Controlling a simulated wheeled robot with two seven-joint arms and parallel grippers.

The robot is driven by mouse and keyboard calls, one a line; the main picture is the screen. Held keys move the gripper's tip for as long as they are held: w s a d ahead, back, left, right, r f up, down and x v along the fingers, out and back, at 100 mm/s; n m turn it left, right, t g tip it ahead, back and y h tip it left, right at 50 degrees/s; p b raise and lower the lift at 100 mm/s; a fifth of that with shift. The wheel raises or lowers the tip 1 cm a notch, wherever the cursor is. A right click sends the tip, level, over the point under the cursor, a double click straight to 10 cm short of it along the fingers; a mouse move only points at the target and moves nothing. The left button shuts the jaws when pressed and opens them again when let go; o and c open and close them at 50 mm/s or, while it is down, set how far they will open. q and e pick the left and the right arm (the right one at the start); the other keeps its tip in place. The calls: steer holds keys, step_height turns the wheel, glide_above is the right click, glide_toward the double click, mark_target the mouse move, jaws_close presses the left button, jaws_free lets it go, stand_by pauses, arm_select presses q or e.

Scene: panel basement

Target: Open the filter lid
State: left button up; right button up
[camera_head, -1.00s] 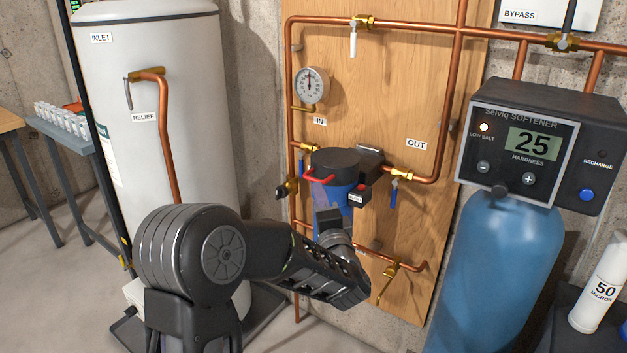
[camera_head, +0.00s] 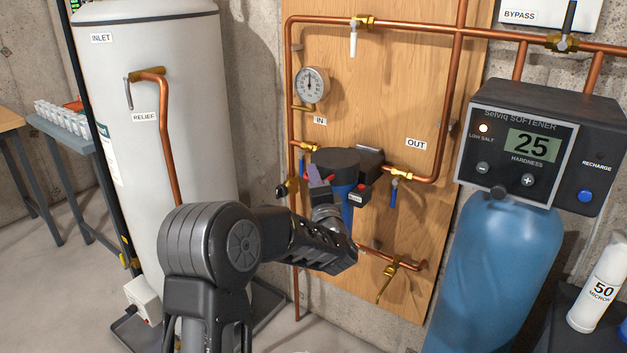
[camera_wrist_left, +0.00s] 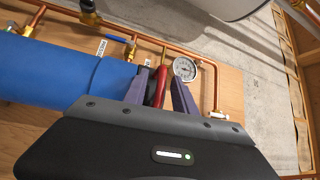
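The filter has a dark round lid (camera_head: 334,159) on top of a blue housing (camera_head: 347,200), mounted on the wooden board. In the left wrist view the blue housing (camera_wrist_left: 48,75) lies sideways at left. A red handle (camera_wrist_left: 160,86) at the lid shows there between my fingers. In the head view my fingers mostly hide this handle. My left gripper (camera_head: 319,176) is at the front of the lid. In the wrist view its purple fingers (camera_wrist_left: 159,85) stand apart on either side of the red handle, with a gap on the right side. My right gripper is not in view.
Copper pipes (camera_head: 290,90) frame the filter, with a pressure gauge (camera_head: 312,85) above it and a blue-handled valve (camera_head: 394,190) to its right. A white tank (camera_head: 150,60) stands at left and the softener (camera_head: 505,250) at right.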

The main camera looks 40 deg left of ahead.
arm_select(q)
steer(key=shift+c, duration=0.3)
jaws_close()
steer(key=shift+r, duration=0.1)
stand_by(0.9)
